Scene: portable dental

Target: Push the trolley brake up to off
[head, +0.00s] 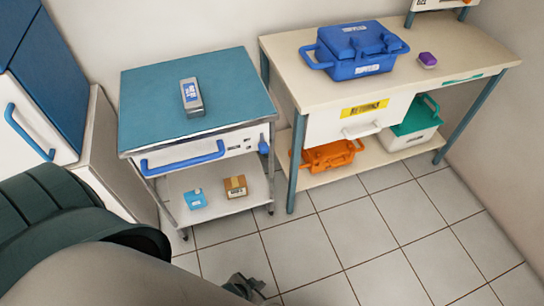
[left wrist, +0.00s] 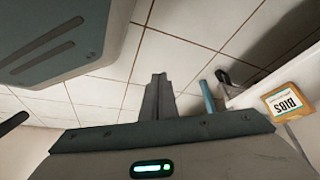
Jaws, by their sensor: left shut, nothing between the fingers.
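The trolley (head: 132,104) has a teal top, a drawer front with a blue bar handle (head: 183,158) and a lower shelf. A small blue lever (head: 263,145) at the right end of its front looks like the brake; its exact setting is too small to read. My left gripper (head: 243,285) is low over the floor in front of the trolley, apart from it and below the lever. In the left wrist view the left fingers (left wrist: 157,92) are together and empty, pointing across floor tiles. My right gripper is not in view.
A grey device (head: 192,97) lies on the trolley top. A blue box (head: 196,198) and a brown box (head: 235,187) sit on its shelf. A workbench (head: 285,60) with a blue case (head: 358,45) stands to the right. The tiled floor in front is clear.

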